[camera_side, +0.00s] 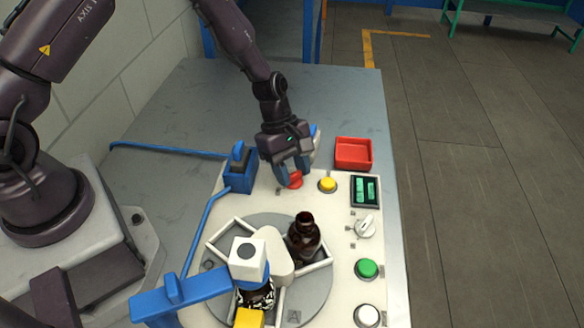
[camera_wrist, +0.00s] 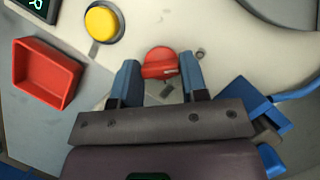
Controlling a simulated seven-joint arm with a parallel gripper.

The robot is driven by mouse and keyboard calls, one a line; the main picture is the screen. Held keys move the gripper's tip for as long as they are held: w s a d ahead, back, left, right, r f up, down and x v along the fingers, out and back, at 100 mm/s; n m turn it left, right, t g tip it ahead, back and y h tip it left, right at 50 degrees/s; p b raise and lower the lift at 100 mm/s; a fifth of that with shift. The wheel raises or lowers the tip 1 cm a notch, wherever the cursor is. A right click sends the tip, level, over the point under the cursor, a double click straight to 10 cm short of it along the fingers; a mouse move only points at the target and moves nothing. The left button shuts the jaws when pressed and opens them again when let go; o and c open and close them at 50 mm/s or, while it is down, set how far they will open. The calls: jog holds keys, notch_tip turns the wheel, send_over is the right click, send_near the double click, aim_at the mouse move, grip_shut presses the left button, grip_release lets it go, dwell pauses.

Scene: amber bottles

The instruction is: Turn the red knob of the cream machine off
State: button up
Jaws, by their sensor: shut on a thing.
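The red knob (camera_side: 295,180) sits on the top panel of the cream machine (camera_side: 345,290), near its back edge. In the wrist view the red knob (camera_wrist: 159,62) lies between the two blue fingers of my gripper (camera_wrist: 159,82). My gripper (camera_side: 288,176) reaches down from above in the side view and is shut on the knob, one finger on each side. The knob's far side is partly hidden by the fingers in the side view.
A yellow button (camera_side: 327,185) is close to the right of the knob, and a red tray (camera_side: 353,153) lies behind it. A blue block (camera_side: 239,170) stands to the left. An amber bottle (camera_side: 304,238) stands on the turntable (camera_side: 318,299) in front.

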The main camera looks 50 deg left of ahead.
jog(key=shift+m, duration=0.3)
jog(key=m+g, duration=0.1)
jog(key=m, duration=0.3)
jog(key=shift+w+g, duration=0.15)
jog(key=shift+g, duration=0.25)
jog(key=m+g+y, duration=0.1)
jog(key=m, duration=0.4)
jog(key=m+y, duration=0.1)
jog(key=m, duration=0.1)
jog(key=m+g+y, duration=0.1)
jog(key=m, duration=0.1)
jog(key=shift+w+d+g, duration=0.1)
jog(key=shift+d+g, duration=0.05)
jog(key=shift+g, duration=0.15)
jog(key=shift+m+y, duration=0.7)
jog(key=shift+m, duration=1.4)
jog(key=o, duration=0.9)
jog(key=shift+r, duration=0.1)
jog(key=v, duration=1.3)
jog(key=shift+d, duration=0.1)
